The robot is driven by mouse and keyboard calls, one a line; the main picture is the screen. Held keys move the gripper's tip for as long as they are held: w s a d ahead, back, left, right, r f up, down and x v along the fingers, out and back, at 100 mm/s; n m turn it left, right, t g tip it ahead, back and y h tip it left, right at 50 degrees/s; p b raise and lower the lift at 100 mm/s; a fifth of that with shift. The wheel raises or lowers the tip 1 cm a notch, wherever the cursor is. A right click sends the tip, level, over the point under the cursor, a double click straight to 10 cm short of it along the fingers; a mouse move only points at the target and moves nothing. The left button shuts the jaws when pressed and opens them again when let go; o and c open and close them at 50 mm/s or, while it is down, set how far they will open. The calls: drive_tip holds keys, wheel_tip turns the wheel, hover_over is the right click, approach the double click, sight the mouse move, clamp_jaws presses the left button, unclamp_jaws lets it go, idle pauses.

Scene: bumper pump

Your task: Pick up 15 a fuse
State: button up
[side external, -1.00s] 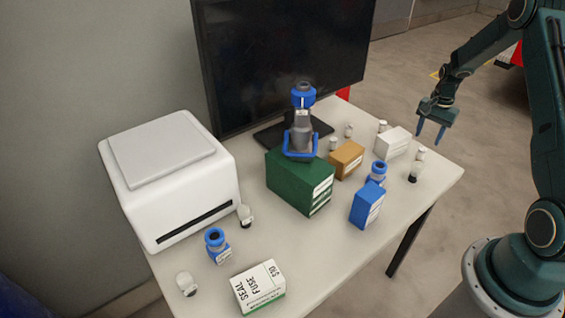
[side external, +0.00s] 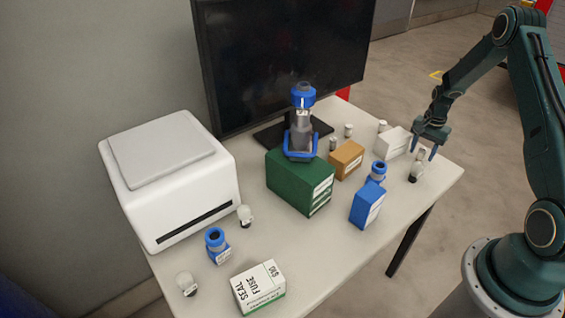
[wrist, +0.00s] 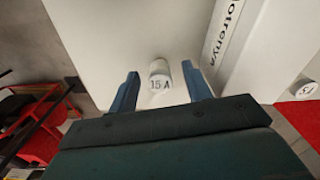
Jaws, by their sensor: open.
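A small white-topped fuse marked "15 A" (wrist: 160,84) is in the middle of the wrist view. It stands upright near the right end of the table in the side view (side external: 415,173). My gripper (side external: 423,155) is open and above the fuse in the side view. In the wrist view the two blue fingertips (wrist: 160,72) are on either side of the fuse, with gaps and nothing held. Whether the fingertips are level with the fuse cannot be told.
A white box (side external: 395,142) stands close to the fuse. A second capped piece (wrist: 304,89) is at the wrist view's right. A blue box (side external: 366,206), brown box (side external: 347,158) and green box (side external: 290,183) are farther left. The table's right edge is near.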

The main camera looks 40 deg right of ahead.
sight(423, 149)
drive_tip(key=shift+f, duration=0.1)
idle(0.4)
drive_tip(key=c, duration=1.1)
drive_tip(key=shift+o, duration=0.2)
wheel_tip(423, 149, up, 20)
idle(0.5)
